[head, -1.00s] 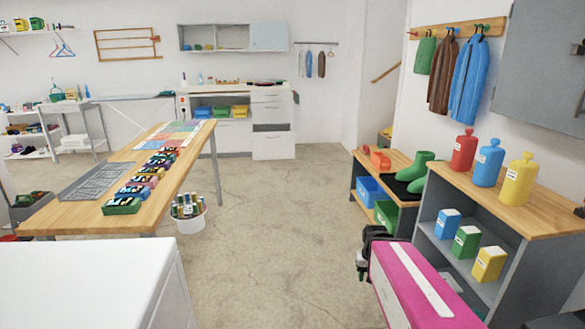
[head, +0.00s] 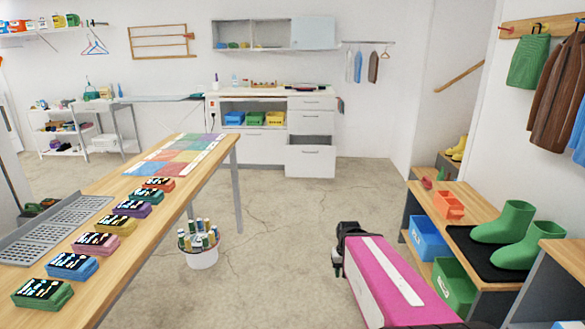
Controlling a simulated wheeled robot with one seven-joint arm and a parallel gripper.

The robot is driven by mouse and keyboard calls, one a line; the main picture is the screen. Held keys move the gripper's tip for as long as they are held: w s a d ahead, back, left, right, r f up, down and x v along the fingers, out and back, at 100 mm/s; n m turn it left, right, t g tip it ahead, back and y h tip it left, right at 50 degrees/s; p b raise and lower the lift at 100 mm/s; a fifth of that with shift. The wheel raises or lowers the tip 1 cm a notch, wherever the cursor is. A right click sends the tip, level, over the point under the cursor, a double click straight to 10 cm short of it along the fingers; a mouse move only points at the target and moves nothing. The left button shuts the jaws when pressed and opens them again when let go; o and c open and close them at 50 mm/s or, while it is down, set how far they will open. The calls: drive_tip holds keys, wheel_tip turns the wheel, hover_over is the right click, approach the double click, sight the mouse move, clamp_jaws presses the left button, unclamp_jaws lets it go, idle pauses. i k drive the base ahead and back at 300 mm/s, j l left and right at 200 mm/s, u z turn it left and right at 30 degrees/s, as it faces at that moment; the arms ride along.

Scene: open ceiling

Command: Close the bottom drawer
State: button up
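The white drawer unit stands against the back wall, at the right end of the counter. Its bottom drawer (head: 310,162) is pulled out, with a dark opening showing above its front panel. The drawers above it (head: 311,122) look shut. My gripper (head: 338,262) is low at the right of centre, on the near side of the room and well apart from the drawer. Only its dark outline shows beside my pink arm, and its fingers are too unclear to tell open from shut.
A long wooden table (head: 145,235) with coloured boxes fills the left. A white bucket (head: 201,256) stands by its leg. A low shoe bench (head: 468,195) with green boots stands at the right. Bare floor (head: 290,215) lies between them, up to the drawers.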

sight(301, 161)
drive_tip(key=i+u, duration=0.1)
drive_tip(key=i, duration=0.8)
drive_tip(key=i+u, duration=0.15)
drive_tip(key=i, duration=0.75)
drive_tip(key=i+j+z, duration=0.15)
drive_tip(key=i, duration=0.5)
drive_tip(key=i+j+z, duration=0.15)
drive_tip(key=i, duration=0.45)
drive_tip(key=i+l+z, duration=0.1)
drive_tip(key=i+z, duration=0.5)
drive_tip(key=i, duration=0.15)
